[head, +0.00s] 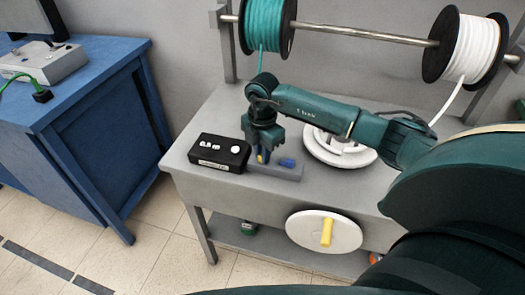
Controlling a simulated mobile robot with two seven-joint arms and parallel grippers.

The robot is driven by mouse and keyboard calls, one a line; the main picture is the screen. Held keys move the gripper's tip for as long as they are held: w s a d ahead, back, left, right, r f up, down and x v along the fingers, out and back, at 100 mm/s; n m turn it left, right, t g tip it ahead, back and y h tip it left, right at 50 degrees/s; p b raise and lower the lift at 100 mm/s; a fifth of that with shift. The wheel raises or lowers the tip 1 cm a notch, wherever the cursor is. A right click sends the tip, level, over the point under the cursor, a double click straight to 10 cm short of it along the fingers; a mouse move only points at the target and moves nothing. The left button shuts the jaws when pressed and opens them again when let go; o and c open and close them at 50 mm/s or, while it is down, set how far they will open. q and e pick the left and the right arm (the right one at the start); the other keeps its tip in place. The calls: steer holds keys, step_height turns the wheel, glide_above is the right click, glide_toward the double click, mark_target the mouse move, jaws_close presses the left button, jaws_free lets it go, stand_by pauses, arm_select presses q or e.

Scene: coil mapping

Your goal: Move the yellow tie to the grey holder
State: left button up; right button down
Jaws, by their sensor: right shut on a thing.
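My right gripper (263,152) points down over the grey table and is shut on the yellow tie. Only a small bit of the yellow tie (262,158) shows between the dark fingertips. The grey holder (290,174) is a low block on the table, right under and beside the fingertips. A blue piece (287,162) sits at the holder's right part. I cannot tell whether the tie touches the holder. My left gripper is not in view.
A white round turntable (340,148) lies behind the arm. A white wheel with a yellow handle (327,233) is on the table's front. Teal (268,22) and white (474,48) spools hang above.

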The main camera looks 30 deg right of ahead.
steer(key=c, duration=1.3)
jaws_free()
steer(key=shift+c, duration=0.2)
